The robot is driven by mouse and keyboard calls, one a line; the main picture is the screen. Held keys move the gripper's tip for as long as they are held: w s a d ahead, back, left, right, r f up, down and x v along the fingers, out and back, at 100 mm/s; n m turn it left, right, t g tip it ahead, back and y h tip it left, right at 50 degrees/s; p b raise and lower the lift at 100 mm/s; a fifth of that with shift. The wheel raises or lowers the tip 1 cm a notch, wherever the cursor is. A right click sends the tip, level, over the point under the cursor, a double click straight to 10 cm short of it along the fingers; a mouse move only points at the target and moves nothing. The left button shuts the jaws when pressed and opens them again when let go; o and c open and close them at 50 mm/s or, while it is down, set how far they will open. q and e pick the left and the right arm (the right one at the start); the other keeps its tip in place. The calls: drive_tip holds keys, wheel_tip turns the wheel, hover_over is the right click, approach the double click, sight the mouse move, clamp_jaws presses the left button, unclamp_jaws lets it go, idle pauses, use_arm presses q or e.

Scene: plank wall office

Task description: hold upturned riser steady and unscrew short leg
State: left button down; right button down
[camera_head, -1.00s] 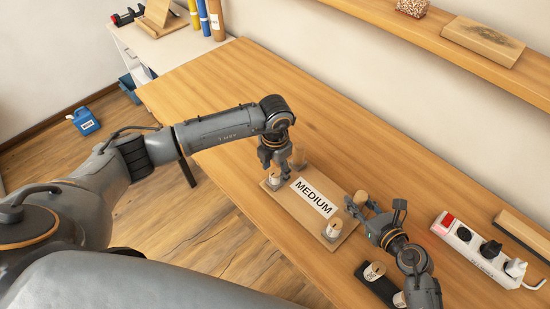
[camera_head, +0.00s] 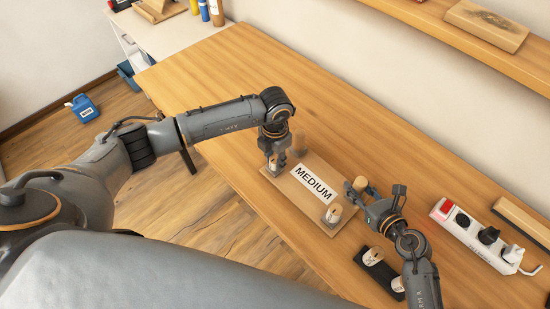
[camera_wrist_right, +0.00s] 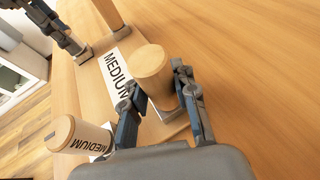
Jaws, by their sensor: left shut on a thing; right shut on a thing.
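The upturned riser (camera_head: 291,206) lies on the desk, its underside showing a MEDIUM label (camera_head: 312,184) and legs standing at the corners. My left gripper (camera_head: 273,168) is shut on the near-left leg (camera_head: 274,162), partly hidden by the fingers. My right gripper (camera_head: 356,196) is shut on the far-right wooden leg (camera_head: 361,184); in the right wrist view this leg (camera_wrist_right: 150,72) stands between the two fingers. The near-right leg (camera_head: 332,214) is free, and in the right wrist view it (camera_wrist_right: 76,134) carries a MEDIUM label. The far-left leg (camera_head: 299,142) stands behind my left gripper.
A dark tray (camera_head: 370,272) with short wooden pieces (camera_head: 373,257) lies near my right forearm. A white power strip (camera_head: 477,240) with plugs is to the right. A shelf (camera_head: 440,40) runs along the wall. The desk (camera_head: 225,95) is clear at the far left.

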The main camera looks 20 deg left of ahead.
use_arm(q)
drive_tip(key=n, duration=0.5)
idle(0.3)
drive_tip(key=shift+n, duration=1.1)
drive_tip(key=n, duration=0.3)
drive_tip(key=n, duration=0.4)
drive_tip(key=shift+n, duration=0.3)
